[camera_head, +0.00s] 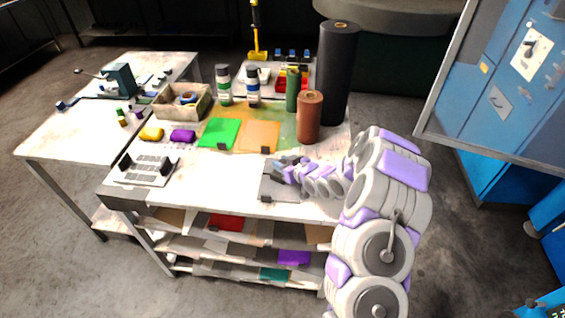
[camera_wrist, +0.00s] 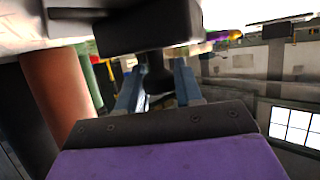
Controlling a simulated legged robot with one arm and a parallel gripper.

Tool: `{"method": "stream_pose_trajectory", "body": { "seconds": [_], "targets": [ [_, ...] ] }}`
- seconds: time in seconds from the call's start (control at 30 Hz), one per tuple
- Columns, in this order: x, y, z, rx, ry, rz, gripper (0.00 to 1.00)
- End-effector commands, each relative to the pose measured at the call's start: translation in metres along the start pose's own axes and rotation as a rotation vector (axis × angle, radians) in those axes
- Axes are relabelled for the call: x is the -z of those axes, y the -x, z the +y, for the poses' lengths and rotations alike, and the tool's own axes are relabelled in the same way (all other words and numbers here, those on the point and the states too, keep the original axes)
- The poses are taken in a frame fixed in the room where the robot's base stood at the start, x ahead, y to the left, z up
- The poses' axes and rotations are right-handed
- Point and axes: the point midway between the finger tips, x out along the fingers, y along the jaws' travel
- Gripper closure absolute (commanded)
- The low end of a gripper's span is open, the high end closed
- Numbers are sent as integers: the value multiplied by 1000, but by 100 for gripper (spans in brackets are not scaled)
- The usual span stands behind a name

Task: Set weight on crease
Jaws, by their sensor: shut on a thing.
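My gripper (camera_head: 283,164) is low over the right front of the workbench. In the wrist view, its two blue-grey fingers (camera_wrist: 157,88) are shut on the narrow dark stem of a dark block-shaped weight (camera_wrist: 145,32). This view looks upside down, with the pale bench top along the upper edge. In the head view, a dark grey sheet (camera_head: 282,190) lies under and in front of the gripper, with a small black piece at its front edge. The gripper hides part of the sheet. I cannot make out the crease, or whether the weight touches the sheet.
A brown roll (camera_head: 309,117) and a tall black roll (camera_head: 338,70) stand behind the gripper. Green (camera_head: 218,131) and orange (camera_head: 259,135) sheets lie to the left. A slotted white plate (camera_head: 147,169) sits at the front left. Bare bench top (camera_head: 215,180) lies between.

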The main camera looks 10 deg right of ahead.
Motion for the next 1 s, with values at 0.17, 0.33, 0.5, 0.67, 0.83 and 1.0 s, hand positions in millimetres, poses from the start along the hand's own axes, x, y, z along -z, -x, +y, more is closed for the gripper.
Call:
{"method": "stream_pose_trajectory", "body": {
  "seconds": [0.17,0.33,0.5,0.67,0.83,1.0],
  "targets": [
    [1,0,0,-1,1,3,50],
    [1,-1,0,0,0,1,39],
    [0,-1,0,0,0,1,39],
    [1,8,1,-1,-3,0,39],
    [3,36,2,-3,-3,3,39],
    [2,67,1,-1,-3,1,39]
  ]
}}
